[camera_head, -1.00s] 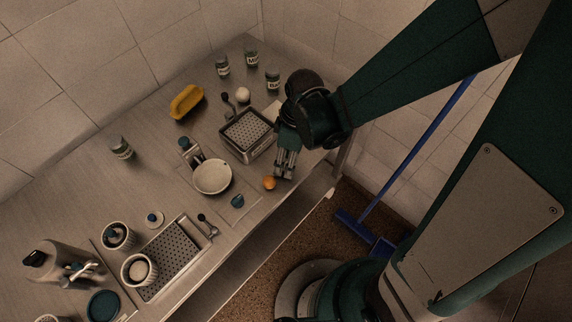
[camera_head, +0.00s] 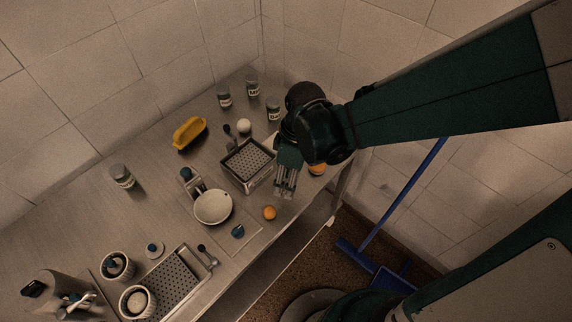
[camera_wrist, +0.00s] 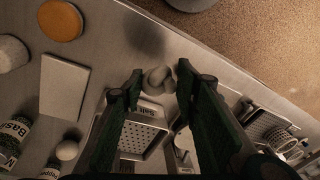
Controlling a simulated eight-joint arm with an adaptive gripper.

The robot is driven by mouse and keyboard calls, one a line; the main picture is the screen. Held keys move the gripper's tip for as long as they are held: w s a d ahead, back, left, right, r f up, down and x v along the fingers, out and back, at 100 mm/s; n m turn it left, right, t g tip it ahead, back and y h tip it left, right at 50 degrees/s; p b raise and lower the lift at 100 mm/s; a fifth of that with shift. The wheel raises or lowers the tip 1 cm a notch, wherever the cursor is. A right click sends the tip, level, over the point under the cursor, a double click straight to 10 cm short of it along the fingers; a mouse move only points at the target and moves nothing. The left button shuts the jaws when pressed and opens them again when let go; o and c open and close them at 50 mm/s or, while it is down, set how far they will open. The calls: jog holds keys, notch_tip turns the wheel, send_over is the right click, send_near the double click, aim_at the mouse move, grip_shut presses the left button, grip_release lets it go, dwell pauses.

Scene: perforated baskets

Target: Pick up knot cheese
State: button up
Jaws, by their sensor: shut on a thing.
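The knot cheese (camera_wrist: 160,80) is a small pale, knotted lump. In the wrist view it sits between the fingertips of my gripper (camera_wrist: 158,84), which are shut on it. It appears held above the counter, with a dark shadow patch beyond it. In the head view my gripper (camera_head: 284,192) points down over the counter's front right part, right of the perforated basket (camera_head: 248,180) and above right of a small orange ball (camera_head: 269,213). The cheese cannot be made out in the head view. The basket also shows below the fingers in the wrist view (camera_wrist: 139,136).
A white bowl (camera_head: 212,207) stands left of the gripper. Jars (camera_head: 273,110) stand at the back, beside a white ball (camera_head: 244,126). A yellow dish (camera_head: 189,133) lies farther left. An orange item (camera_head: 317,168) is close right of my gripper. A second perforated basket (camera_head: 175,285) is at front left.

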jog(key=shift+r, duration=1.65)
